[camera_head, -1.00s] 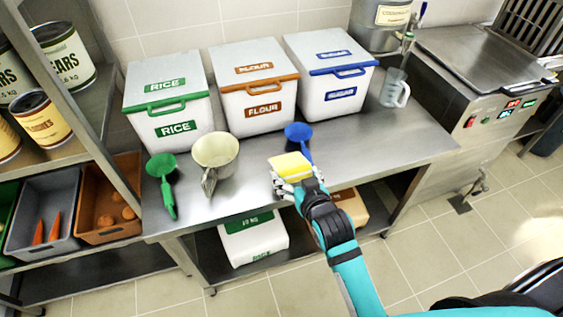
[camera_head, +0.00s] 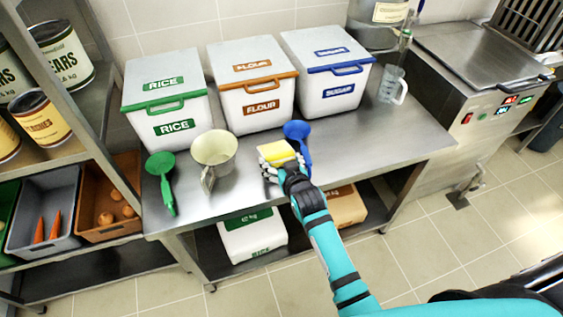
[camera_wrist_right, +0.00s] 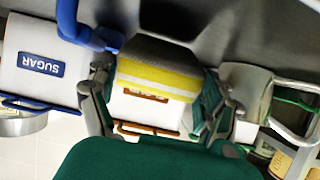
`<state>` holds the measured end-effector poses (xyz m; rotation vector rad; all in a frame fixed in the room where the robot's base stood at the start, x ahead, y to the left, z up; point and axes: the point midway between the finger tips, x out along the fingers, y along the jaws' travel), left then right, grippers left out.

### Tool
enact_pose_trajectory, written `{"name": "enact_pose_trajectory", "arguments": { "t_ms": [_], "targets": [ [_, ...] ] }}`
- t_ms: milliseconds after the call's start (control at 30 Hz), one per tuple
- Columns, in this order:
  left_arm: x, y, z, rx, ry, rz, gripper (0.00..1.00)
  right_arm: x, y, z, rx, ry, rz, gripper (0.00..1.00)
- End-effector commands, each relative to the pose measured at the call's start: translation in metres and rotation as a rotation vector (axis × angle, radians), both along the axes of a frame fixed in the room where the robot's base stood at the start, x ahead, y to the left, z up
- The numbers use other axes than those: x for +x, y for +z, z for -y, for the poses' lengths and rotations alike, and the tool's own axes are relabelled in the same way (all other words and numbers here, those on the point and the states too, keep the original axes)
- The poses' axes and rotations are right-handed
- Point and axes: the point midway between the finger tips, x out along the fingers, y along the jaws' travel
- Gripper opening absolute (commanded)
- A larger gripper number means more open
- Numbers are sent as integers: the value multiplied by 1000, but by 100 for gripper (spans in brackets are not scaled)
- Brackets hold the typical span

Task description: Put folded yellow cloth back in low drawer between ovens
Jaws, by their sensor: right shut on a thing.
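The folded yellow cloth (camera_head: 277,152) is held over the steel counter, between the cream jug and the blue scoop. My right gripper (camera_head: 284,166) is shut on it. In the right wrist view the cloth (camera_wrist_right: 158,75) sits between the two fingers of the gripper (camera_wrist_right: 155,95), its yellow face with a pale stripe towards me. I cannot tell whether the cloth touches the counter. My left gripper is not in view. No drawer or oven can be made out.
The steel counter (camera_head: 350,150) carries white bins for rice (camera_head: 172,108), flour (camera_head: 258,88) and sugar (camera_head: 335,75). Open tiled floor (camera_head: 430,250) lies right of the counter.

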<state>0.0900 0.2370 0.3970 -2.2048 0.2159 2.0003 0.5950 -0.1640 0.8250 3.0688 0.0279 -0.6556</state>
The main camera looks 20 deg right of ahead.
Motion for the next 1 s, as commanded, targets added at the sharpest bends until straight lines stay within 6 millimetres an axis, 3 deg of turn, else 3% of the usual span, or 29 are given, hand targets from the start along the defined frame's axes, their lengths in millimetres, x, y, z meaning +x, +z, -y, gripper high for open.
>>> {"name": "enact_pose_trajectory", "arguments": {
  "t_ms": [100,133,233,633,1000],
  "targets": [
    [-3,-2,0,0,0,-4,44,0,-3,0,0,0,0,42],
    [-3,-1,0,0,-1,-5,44,0,-3,0,0,0,-1,85],
    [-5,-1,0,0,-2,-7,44,0,-2,0,0,0,-1,98],
    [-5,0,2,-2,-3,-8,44,-5,2,0,0,0,-1,100],
    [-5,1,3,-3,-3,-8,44,-72,31,1,0,0,-2,100]
  ]
}}
